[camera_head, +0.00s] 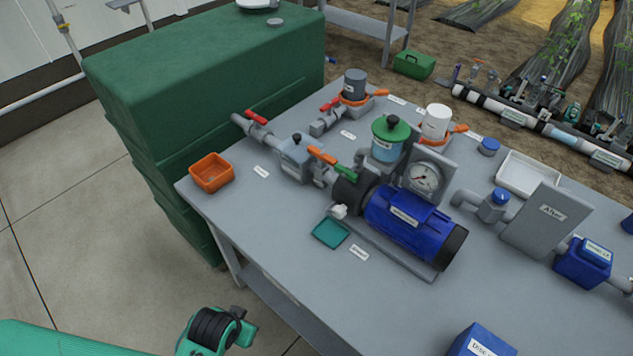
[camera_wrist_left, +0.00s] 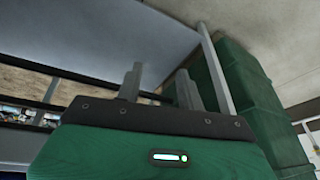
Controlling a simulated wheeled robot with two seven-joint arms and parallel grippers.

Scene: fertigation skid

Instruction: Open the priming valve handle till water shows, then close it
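The blue pump (camera_head: 405,215) with a black front housing (camera_head: 350,190) stands on the grey table. A green handle (camera_head: 345,172) sits above the housing, and an orange handle (camera_head: 322,155) lies beside it on the pipe. Labels there are too small to read, so I cannot tell for sure which is the priming valve handle. A clear cup with a green lid (camera_head: 390,130) stands behind the pump. My left gripper (camera_wrist_left: 160,85) is open and empty, fingers apart, low beside the table's near left edge, away from the handles. My right gripper is not in view.
A teal tray (camera_head: 330,233) lies before the pump, an orange bin (camera_head: 210,172) at the table's left corner. A large green tank (camera_head: 180,90) stands left of the table. The table edge and leg (camera_wrist_left: 215,70) are close to my left gripper. Red-handled valves (camera_head: 256,118) stand behind.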

